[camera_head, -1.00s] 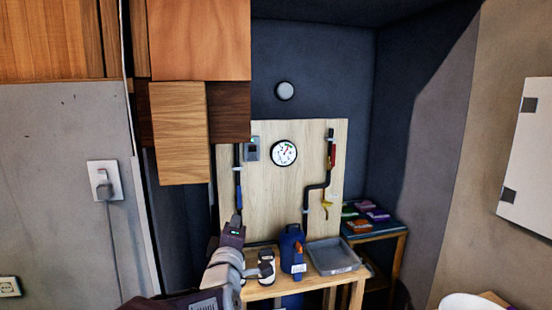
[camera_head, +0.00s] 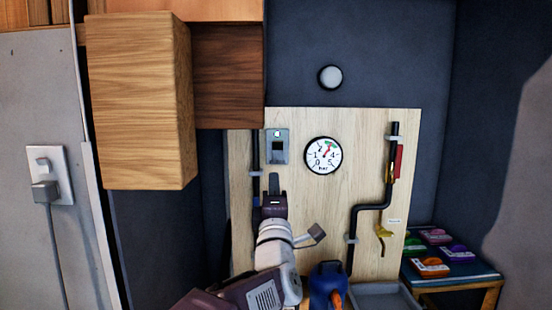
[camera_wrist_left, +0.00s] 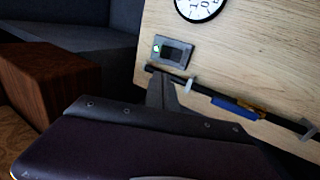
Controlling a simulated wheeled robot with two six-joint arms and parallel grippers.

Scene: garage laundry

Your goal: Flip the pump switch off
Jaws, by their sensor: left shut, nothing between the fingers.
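The pump switch (camera_head: 277,146) is a small grey plate with a dark rocker and a lit green lamp. It is fixed on a pale wooden board (camera_head: 345,215), left of a round pressure gauge (camera_head: 323,155). The switch also shows in the left wrist view (camera_wrist_left: 173,53). My left gripper (camera_head: 273,183) is shut and empty, just below the switch, with its fingers pointing up. In the left wrist view the fingertips (camera_wrist_left: 160,88) are below the switch plate, and a gap seems to show between them. My right gripper is not in view.
Wooden cabinets (camera_head: 140,100) jut out at the upper left. Black pipes (camera_head: 392,165) with red and yellow handles run down the board's right side. A blue jug (camera_head: 326,287) and a grey tray (camera_head: 385,297) stand below. A side shelf (camera_head: 465,272) holds several coloured packs.

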